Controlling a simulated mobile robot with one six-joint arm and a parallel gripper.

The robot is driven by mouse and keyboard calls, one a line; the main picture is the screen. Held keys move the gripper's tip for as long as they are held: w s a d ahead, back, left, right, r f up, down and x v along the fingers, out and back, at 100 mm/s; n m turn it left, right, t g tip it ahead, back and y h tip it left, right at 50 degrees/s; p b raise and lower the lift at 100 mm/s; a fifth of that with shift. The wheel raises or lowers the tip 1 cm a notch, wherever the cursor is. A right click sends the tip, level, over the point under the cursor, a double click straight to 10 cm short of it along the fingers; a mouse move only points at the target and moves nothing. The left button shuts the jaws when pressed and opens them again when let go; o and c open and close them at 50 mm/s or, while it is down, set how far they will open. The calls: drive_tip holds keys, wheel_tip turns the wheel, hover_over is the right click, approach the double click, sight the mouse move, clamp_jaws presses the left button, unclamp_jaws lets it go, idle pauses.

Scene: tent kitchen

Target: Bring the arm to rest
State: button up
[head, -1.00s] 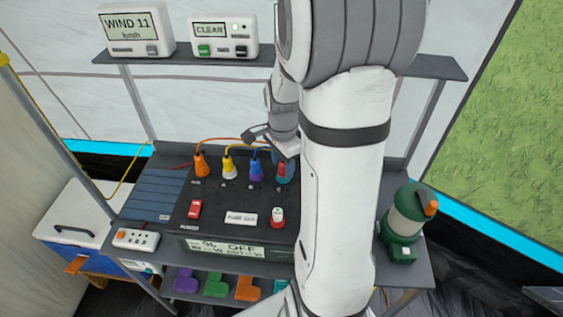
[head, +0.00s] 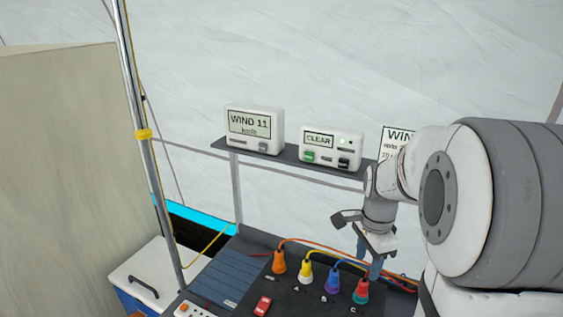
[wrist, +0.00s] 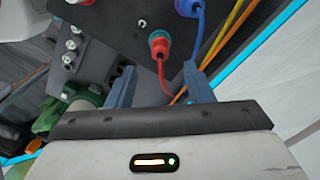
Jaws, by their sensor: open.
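My gripper (head: 368,258) is open and empty. In the head view it hangs at the right, over the row of plugs on the dark power panel (head: 262,290). The red and teal plug (head: 361,291) is just below its fingers. In the wrist view the two blue-grey fingers of my gripper (wrist: 161,75) are spread apart, and the red and teal plug (wrist: 159,46) shows beyond and between them, not gripped. Its red cable runs back between the fingers. My arm fills the right side of the head view and hides what lies behind it.
Orange (head: 279,262), yellow (head: 305,272) and blue (head: 332,281) plugs stand left of the red one, with loose cables behind. A shelf (head: 290,154) carries the wind display (head: 254,129) and the CLEAR box (head: 331,147). A green lantern (wrist: 85,105) stands nearby. A pole (head: 146,150) rises at left.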

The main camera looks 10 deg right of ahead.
drive_tip(key=s+a+r+n+t, duration=0.2)
drive_tip(key=s+a+r+n, duration=0.2)
drive_tip(key=s+a+n, duration=0.8)
drive_tip(key=n, duration=0.4)
drive_tip(key=shift+s+n+t, duration=0.15)
drive_tip(key=shift+n+t, duration=0.25)
